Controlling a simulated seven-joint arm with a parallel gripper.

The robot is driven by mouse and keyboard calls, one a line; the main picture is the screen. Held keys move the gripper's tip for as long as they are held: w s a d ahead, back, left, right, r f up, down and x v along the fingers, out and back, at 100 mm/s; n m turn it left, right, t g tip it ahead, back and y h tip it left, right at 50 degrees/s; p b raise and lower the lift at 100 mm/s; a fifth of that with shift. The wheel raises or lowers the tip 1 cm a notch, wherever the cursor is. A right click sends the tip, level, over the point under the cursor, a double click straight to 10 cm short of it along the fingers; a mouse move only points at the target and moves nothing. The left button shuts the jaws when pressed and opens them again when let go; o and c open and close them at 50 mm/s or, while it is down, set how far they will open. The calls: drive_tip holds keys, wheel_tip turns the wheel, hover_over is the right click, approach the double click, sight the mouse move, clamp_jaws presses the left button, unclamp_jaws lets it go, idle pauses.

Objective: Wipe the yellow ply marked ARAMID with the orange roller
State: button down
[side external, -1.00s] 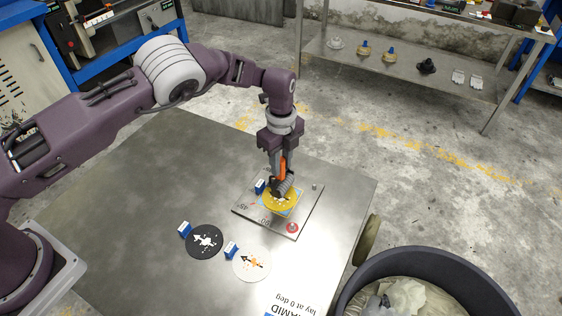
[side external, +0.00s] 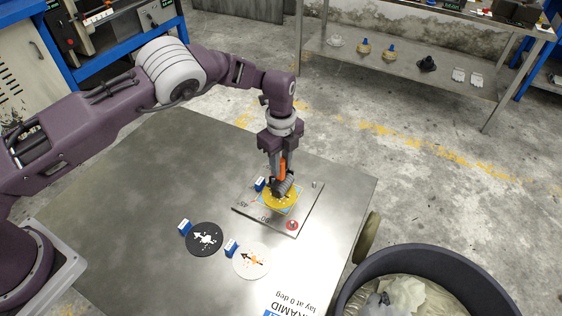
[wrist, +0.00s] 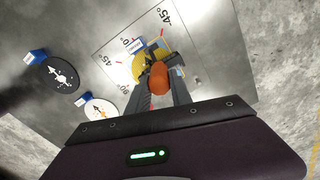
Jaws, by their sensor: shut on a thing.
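The yellow ply (side external: 279,203) lies on the metal plate marked with angles (side external: 248,211), on a light blue square. In the wrist view the yellow ply (wrist: 139,67) shows partly behind the roller. My gripper (side external: 281,172) is shut on the upright orange handle of the roller (side external: 282,168). The handle end (wrist: 160,79) shows between my fingers in the wrist view. The roller's grey ribbed head is over the yellow ply and seems to touch it. The ply's lettering is too small to read, and part of its face is hidden.
A black ply (side external: 207,247) and a white ply (side external: 249,268), each with a blue tag, lie on the metal table left of the plate. A red knob (side external: 292,225) and a small metal peg (side external: 316,184) stand on the plate. A dark bin (side external: 352,289) stands at lower right.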

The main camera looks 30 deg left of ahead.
drive_tip(key=shift+s, duration=0.9)
drive_tip(key=shift+w, duration=0.9)
drive_tip(key=shift+r, duration=3.5)
drive_tip(key=c, duration=1.8)
unclamp_jaws()
clamp_jaws()
